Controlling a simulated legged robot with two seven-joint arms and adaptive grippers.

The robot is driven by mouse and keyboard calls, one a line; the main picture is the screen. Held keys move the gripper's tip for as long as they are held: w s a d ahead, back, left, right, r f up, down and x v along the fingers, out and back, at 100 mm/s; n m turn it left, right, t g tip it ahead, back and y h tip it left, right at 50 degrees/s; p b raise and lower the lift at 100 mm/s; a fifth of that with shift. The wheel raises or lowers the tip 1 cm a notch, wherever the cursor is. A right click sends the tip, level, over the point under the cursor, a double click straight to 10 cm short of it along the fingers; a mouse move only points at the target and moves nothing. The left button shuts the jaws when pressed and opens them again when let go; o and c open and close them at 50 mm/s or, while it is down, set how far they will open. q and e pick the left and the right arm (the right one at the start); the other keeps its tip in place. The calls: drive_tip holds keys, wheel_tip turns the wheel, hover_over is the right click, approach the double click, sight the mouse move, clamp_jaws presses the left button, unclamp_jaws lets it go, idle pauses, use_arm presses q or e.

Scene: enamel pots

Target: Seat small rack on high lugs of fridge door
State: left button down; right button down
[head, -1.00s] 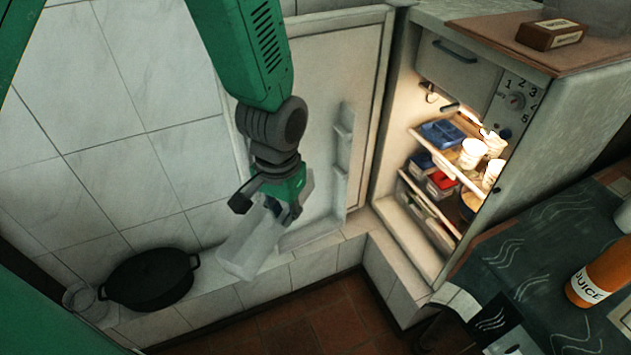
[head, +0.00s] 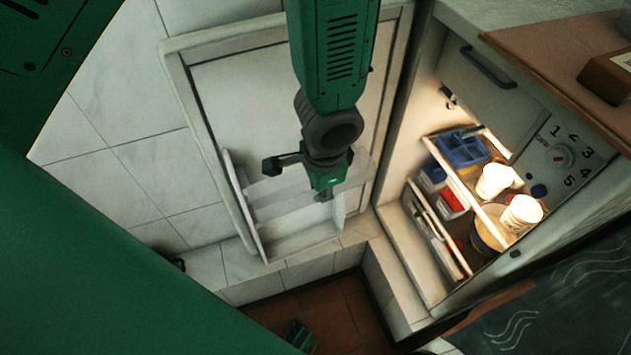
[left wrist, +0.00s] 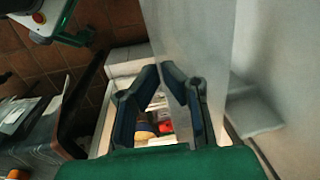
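The fridge door (head: 235,85) stands open against the tiled wall, its inner face toward me. The small rack (head: 275,196), pale and translucent, is held level across the door's lower half, above a larger bottom bin (head: 300,237). My left gripper (head: 323,194) is shut on the rack's front wall. In the left wrist view, the fingers (left wrist: 160,70) pinch that thin wall (left wrist: 205,50). I cannot tell whether the rack touches the door; the lugs are too small or hidden to make out. My right gripper is not in view.
The lit open fridge (head: 405,220) stands right of the door, with a blue tray (head: 462,150) and white cups (head: 493,181) on its shelves. A tiled ledge (head: 225,265) runs below the door. Brown floor tiles (head: 345,300) lie in front.

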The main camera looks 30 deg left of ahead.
sight(305, 176)
use_arm(q)
drive_tip(key=shift+f, duration=0.1)
drive_tip(key=shift+s+a, duration=0.15)
drive_tip(key=shift+a, duration=0.5)
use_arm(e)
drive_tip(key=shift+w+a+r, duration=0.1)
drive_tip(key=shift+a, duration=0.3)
use_arm(q)
drive_tip(key=shift+w+a, duration=0.1)
drive_tip(key=shift+w, duration=0.25)
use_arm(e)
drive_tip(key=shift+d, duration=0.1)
